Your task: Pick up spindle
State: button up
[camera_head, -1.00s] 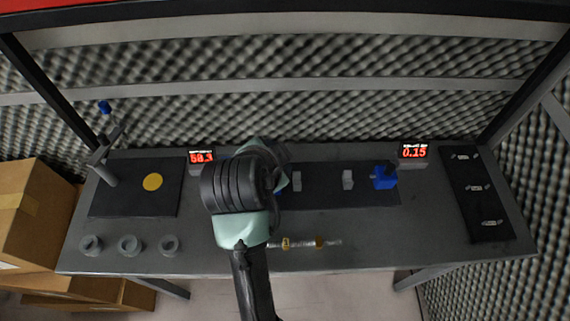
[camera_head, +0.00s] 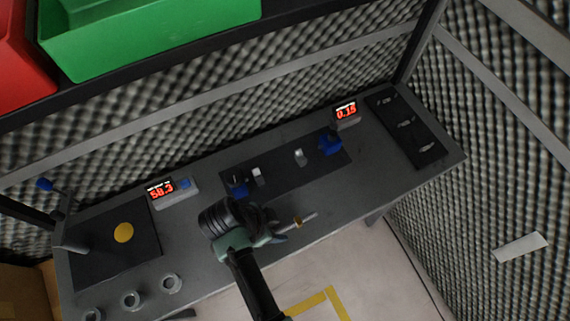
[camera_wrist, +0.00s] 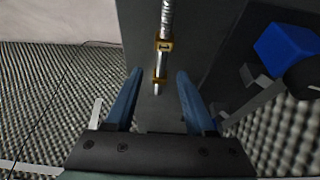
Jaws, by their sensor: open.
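The spindle is a thin metallic rod with brass-yellow collars, lying along the front edge of the grey table. In the head view the right end of the spindle (camera_head: 303,219) shows; my arm hides the rest. In the wrist view the spindle (camera_wrist: 164,42) runs down from the top edge, with its near end in the gap between my finger tips. My gripper (camera_wrist: 159,77) is open, one blue finger on either side of the spindle's line, with nothing held. In the head view my gripper (camera_head: 277,228) is over the table's front, partly hidden by my wrist.
A dark mat (camera_head: 282,178) with blue fixtures (camera_head: 330,142) and small grey blocks lies behind the spindle. Grey rings (camera_head: 131,299) stand at the left front. A black panel (camera_head: 411,130) is at the right end. Red-digit displays (camera_head: 161,189) stand along the back. Foam walls enclose the table.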

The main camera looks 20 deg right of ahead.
aim_at(284, 227)
jog(key=shift+p+x, duration=0.5)
jog(key=shift+x, duration=2)
jog(key=shift+w, duration=0.1)
jog(key=shift+c, duration=0.3)
grip_shut()
